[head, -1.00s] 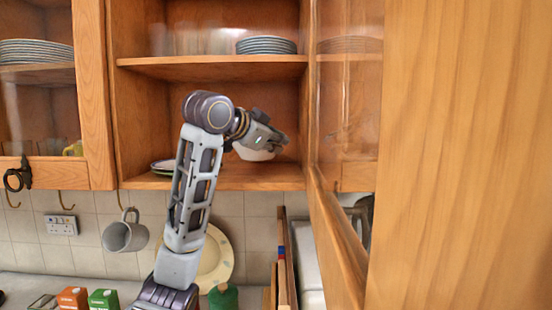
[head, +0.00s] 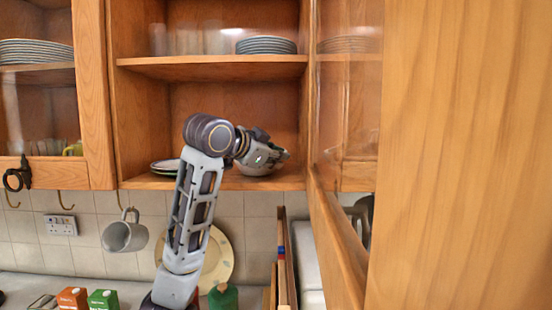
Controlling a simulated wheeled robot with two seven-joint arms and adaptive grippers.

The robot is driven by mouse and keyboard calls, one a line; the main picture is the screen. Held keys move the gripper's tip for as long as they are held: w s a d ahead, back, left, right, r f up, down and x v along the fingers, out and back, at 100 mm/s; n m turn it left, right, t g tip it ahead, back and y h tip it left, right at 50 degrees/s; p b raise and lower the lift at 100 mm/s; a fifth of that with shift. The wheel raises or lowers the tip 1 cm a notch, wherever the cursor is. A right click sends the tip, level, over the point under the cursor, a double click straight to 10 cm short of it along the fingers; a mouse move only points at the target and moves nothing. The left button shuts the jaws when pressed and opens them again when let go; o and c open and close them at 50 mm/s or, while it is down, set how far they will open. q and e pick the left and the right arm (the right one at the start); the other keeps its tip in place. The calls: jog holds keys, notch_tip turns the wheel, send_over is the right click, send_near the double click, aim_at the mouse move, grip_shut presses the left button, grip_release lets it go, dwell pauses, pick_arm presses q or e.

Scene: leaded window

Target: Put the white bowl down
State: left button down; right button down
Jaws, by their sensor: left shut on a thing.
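The white bowl (head: 257,170) is in the open cupboard, low over the right part of its lower shelf (head: 222,182). I cannot tell whether its base touches the board. My left gripper (head: 276,157) is shut on the bowl at its rim and hides part of it. My left arm rises from below in front of the cupboard and reaches in from the left. My right gripper is not in view.
Small plates (head: 165,166) lie on the lower shelf at left. A stack of plates (head: 266,45) and glasses stand on the upper shelf. The open cupboard door (head: 460,160) fills the right side. A grey mug (head: 125,235) hangs below.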

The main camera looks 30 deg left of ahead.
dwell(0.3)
pick_arm(q)
jog(key=c, duration=1.9)
grip_release()
jog(key=shift+f, duration=0.15)
jog(key=shift+c, duration=0.2)
jog(key=o, duration=0.5)
jog(key=shift+c, duration=0.2)
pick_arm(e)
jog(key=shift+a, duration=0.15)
